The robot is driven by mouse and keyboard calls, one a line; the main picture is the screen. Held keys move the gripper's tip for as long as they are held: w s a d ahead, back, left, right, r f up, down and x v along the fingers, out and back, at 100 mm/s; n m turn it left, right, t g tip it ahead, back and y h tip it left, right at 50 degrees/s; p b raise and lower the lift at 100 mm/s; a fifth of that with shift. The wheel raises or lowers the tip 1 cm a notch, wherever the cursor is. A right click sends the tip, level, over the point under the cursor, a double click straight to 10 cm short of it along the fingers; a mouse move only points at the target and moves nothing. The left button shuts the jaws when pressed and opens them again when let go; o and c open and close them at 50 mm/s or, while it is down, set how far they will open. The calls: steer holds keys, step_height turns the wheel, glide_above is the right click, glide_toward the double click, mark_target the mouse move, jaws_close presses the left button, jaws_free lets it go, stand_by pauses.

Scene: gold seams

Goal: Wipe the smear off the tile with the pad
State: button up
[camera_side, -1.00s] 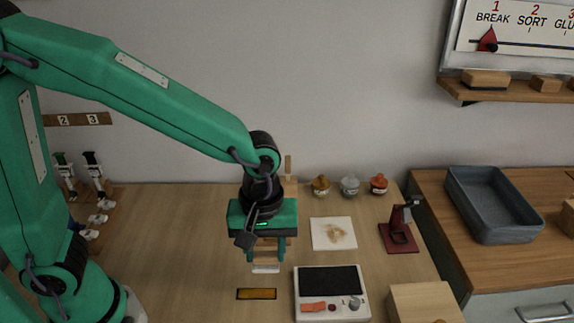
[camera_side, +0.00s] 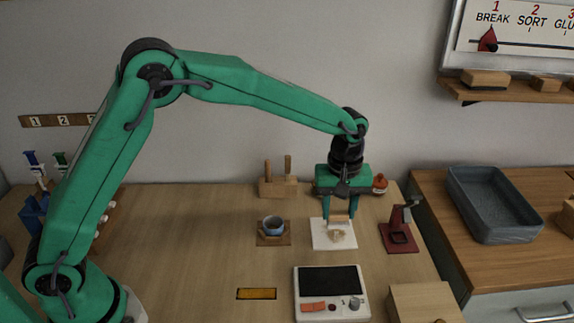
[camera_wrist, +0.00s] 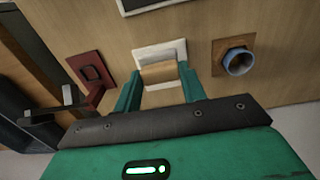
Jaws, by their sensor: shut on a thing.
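The white square tile (camera_side: 318,241) lies on the table, left of the dark red stand. A tan smear (camera_side: 338,236) shows on its front part; the back part is covered by my gripper. My gripper (camera_side: 339,217) is over the tile, fingers down, shut on the pad (camera_side: 340,214), a tan block. In the wrist view the pad (camera_wrist: 160,72) sits between the green fingers and hides much of the tile (camera_wrist: 178,49). I cannot tell whether the pad touches the tile.
A blue cup (camera_side: 271,223) on a brown coaster stands left of the tile. The dark red stand (camera_side: 400,238) is close on the right. A white device with a dark screen (camera_side: 330,280) lies in front. An orange-topped jar (camera_side: 380,183) stands behind.

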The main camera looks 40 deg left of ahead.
steer(key=shift+w+a+f, duration=0.1)
steer(key=shift+w+f, duration=0.1)
steer(key=shift+w, duration=0.45)
